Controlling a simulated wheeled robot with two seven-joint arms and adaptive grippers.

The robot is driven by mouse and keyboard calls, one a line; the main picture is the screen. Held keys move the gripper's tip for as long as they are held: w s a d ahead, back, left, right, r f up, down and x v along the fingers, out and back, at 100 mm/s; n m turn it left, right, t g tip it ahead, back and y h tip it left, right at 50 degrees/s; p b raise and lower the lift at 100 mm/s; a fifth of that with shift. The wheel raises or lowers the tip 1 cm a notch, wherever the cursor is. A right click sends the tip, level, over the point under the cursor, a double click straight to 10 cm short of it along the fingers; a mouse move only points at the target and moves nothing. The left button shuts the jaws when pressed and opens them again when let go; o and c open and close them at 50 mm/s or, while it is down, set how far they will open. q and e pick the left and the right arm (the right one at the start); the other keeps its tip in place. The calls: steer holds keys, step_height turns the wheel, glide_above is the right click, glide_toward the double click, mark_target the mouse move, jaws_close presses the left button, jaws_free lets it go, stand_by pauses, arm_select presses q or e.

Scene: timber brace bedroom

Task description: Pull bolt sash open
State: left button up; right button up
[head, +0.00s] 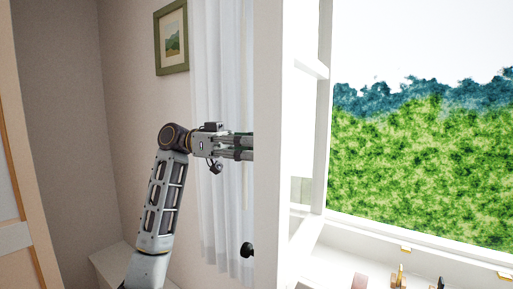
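The white window sash (268,120) stands nearly edge-on in the middle of the head view, swung away from the frame, with a gap showing outdoors to its right. A small black knob (247,250) sits low at its left edge. My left gripper (246,147) points right at the sash, well above the knob. Its fingertips end at or behind the sash's left edge, so I cannot tell whether they touch it or how far apart they are. My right gripper is not in view.
White curtains (222,60) hang just behind my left gripper. A green-framed picture (172,38) is on the wall. The white sill (340,258) at lower right carries small brass-coloured pieces (398,277) and dark ones. A pale low surface (112,262) is at lower left.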

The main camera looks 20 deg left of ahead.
arm_select(q)
steer(key=a, duration=1.1)
steer(key=shift+w+a, duration=0.25)
steer(key=shift+w, duration=0.2)
steer(key=shift+f, duration=0.1)
